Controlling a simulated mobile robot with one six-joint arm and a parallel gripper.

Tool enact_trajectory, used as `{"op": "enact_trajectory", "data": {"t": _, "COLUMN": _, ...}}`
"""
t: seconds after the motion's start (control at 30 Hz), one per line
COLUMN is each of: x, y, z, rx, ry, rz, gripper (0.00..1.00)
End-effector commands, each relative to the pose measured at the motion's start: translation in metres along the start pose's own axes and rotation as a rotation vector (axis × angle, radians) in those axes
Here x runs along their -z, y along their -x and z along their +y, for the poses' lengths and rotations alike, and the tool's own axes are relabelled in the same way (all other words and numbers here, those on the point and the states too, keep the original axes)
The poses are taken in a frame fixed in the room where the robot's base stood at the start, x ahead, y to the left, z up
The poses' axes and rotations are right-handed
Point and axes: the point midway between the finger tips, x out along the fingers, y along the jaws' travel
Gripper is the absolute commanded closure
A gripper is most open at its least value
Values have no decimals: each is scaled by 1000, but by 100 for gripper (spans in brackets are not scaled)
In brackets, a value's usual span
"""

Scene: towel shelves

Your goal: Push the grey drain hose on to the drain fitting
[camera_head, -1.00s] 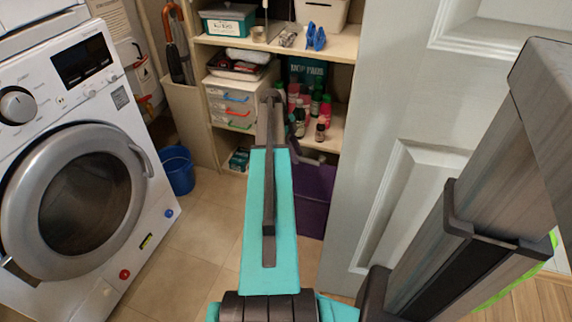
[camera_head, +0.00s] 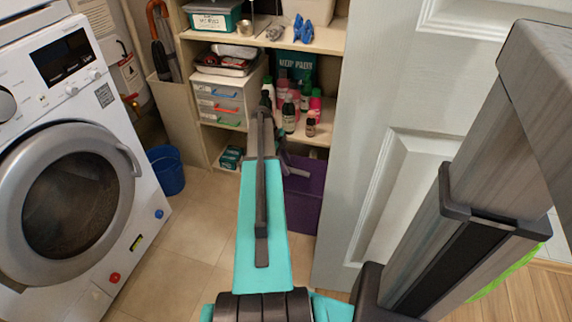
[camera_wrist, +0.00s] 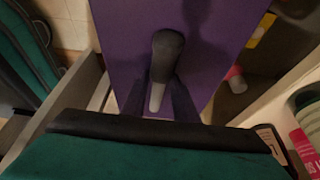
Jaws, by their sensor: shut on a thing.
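In the wrist view my gripper (camera_wrist: 160,96) is shut on a slim thing with a rounded dark-grey end (camera_wrist: 166,48) and a lighter grey lower part. Its outline does not clearly tell me whether this is the drain hose. A purple box or panel (camera_wrist: 125,38) lies behind it. In the head view my gripper is mostly hidden behind my arm, near the lower shelf. A white washing machine (camera_head: 123,187) stands at the left, with a red round part (camera_head: 114,278) and a blue round part (camera_head: 158,214) low on its front. I cannot make out the drain fitting.
Shelves (camera_head: 240,36) at the back hold drawers (camera_head: 222,98) and several bottles (camera_head: 289,113). A purple bin (camera_head: 303,200) stands below. A blue bucket (camera_head: 168,176) is beside the washer. A white door (camera_head: 400,150) bounds the right. Tiled floor (camera_head: 185,255) is clear between.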

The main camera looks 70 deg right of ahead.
Motion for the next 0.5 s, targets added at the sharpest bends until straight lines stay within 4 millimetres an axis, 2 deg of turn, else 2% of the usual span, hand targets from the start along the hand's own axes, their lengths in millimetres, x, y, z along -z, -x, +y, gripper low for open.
{"op": "enact_trajectory", "data": {"t": 0.33, "x": -1, "y": -3, "z": 0, "rx": -1, "ry": 0, "rz": 0, "gripper": 100}}
{"op": "enact_trajectory", "data": {"t": 0.37, "x": -1, "y": -3, "z": 0, "rx": -1, "ry": 0, "rz": 0, "gripper": 72}}
{"op": "enact_trajectory", "data": {"t": 0.47, "x": -1, "y": -3, "z": 0, "rx": 0, "ry": 0, "rz": 0, "gripper": 55}}
{"op": "enact_trajectory", "data": {"t": 0.5, "x": -1, "y": -3, "z": 0, "rx": 0, "ry": 0, "rz": 0, "gripper": 55}}
